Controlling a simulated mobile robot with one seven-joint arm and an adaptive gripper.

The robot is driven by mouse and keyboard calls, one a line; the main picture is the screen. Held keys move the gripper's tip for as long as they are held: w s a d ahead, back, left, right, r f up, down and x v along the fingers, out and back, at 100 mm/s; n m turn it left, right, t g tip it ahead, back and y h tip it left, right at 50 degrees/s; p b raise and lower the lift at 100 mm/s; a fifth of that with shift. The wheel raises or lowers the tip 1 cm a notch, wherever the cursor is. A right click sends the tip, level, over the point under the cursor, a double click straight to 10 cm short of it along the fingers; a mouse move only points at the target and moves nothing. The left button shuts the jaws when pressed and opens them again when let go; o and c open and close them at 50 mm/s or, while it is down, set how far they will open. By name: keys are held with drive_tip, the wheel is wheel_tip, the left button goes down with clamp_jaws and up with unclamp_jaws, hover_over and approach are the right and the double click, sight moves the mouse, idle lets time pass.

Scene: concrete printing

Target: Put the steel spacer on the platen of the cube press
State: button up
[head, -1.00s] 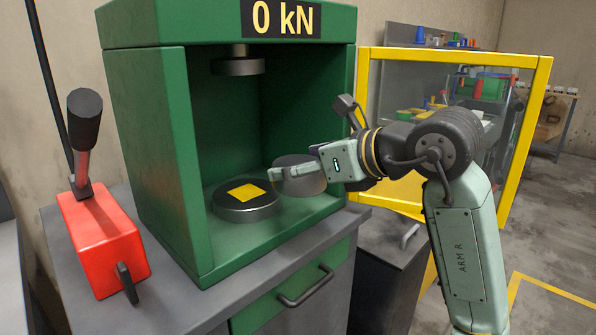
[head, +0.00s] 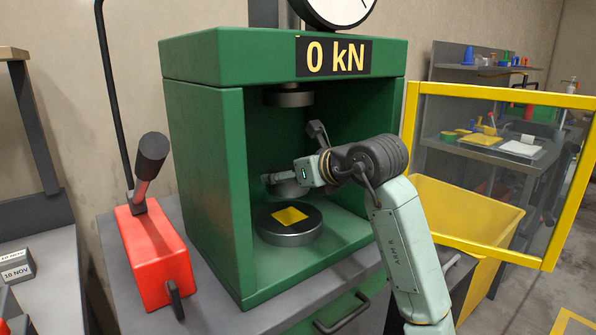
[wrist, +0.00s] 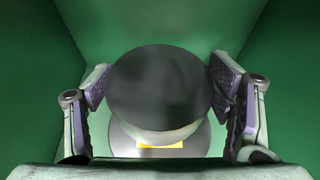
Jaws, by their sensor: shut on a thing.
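The steel spacer (wrist: 160,88) is a thick round grey disc; in the wrist view its dark face fills the middle. My gripper (wrist: 160,92) is shut on it, with one finger pad at each side. In the head view my gripper (head: 284,180) is inside the press opening, and the spacer (head: 287,189) is partly hidden behind a finger. The spacer is held above the lower platen (head: 290,236), apart from it and below the upper platen (head: 288,97). The platen is a round steel disc with a yellow square (head: 291,215) on top. The cube press (head: 205,165) is green and reads 0 kN.
The yellow-framed clear guard door (head: 500,175) stands open at the right, near my arm. The press's green side walls are close around my gripper. A red pump unit (head: 155,255) with a lever stands at the left. A shelf with several small items is behind the door.

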drive_tip(key=shift+d+f+p, duration=0.15)
drive_tip(key=shift+f+p, duration=0.25)
drive_tip(key=shift+f, duration=2.1)
drive_tip(key=shift+w+f, duration=0.1)
drive_tip(key=shift+f, duration=0.25)
drive_tip(key=shift+f, duration=0.1)
drive_tip(key=o, duration=1.5)
drive_tip(key=shift+f, duration=0.25)
drive_tip(key=o, duration=0.4)
drive_tip(key=shift+o, duration=0.2)
drive_tip(key=b+v, duration=0.1)
drive_tip(key=v, duration=1.1)
drive_tip(key=shift+r+b, duration=0.2)
drive_tip(key=shift+b, duration=0.15)
